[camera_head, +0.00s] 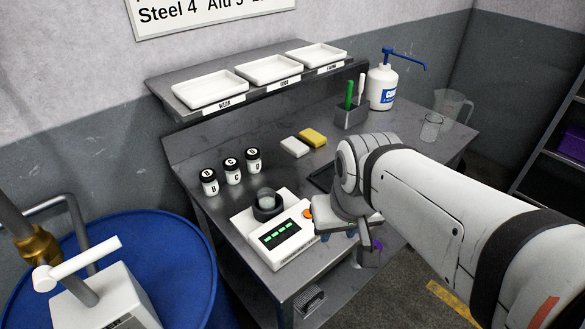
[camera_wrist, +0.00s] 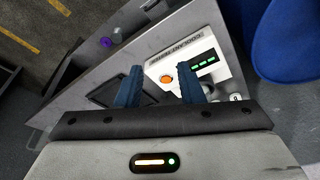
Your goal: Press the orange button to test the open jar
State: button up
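The white tester (camera_head: 275,240) with a lit green display sits at the bench's front edge. Its orange button (camera_head: 308,213) is on the side facing my gripper. An open jar (camera_head: 266,193) without a lid stands in the tester's dark round well (camera_head: 266,211). In the wrist view, the two blue fingers of my gripper (camera_wrist: 159,69) are spread apart with nothing held. The orange button (camera_wrist: 166,79) shows in the gap between them, and the tester (camera_wrist: 203,48) lies past the right finger. I cannot tell whether any finger touches the button.
Three black-lidded jars (camera_head: 232,172) stand behind the tester. White and yellow blocks (camera_head: 312,137), a pen holder (camera_head: 350,117) and a pump bottle (camera_head: 382,88) are farther back. White trays (camera_head: 268,69) line the shelf above. A blue drum (camera_head: 150,255) stands at the left.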

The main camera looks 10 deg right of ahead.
grip_shut()
dwell(1.2)
